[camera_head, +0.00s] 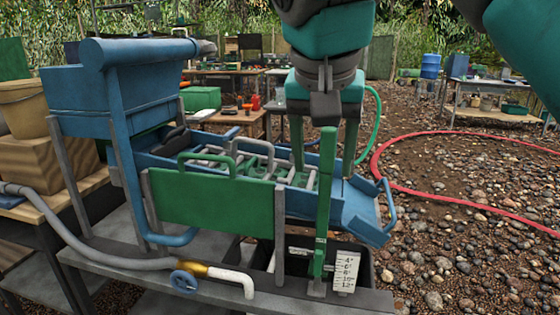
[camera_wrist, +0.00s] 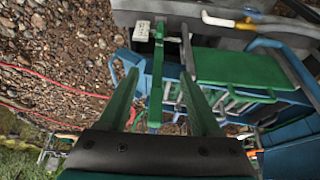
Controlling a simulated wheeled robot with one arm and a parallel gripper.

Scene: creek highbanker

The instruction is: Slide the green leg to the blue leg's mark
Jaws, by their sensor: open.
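The green leg (camera_head: 325,200) is an upright bar at the lower right end of the blue sluice. It passes a white scale plate (camera_head: 346,274) marked 4 to 12 inches; the exact reading is too small to tell. In the wrist view, the green leg (camera_wrist: 157,75) also lies between my spread fingers (camera_wrist: 160,98), and I see no contact. A blue post (camera_head: 122,150) stands at the left of the machine; no mark on it is readable.
The blue hopper and sluice (camera_head: 350,210) carry a green side panel (camera_head: 215,200) beside the leg. Red hose (camera_head: 390,150) loops on the gravel at right, where there is free room.

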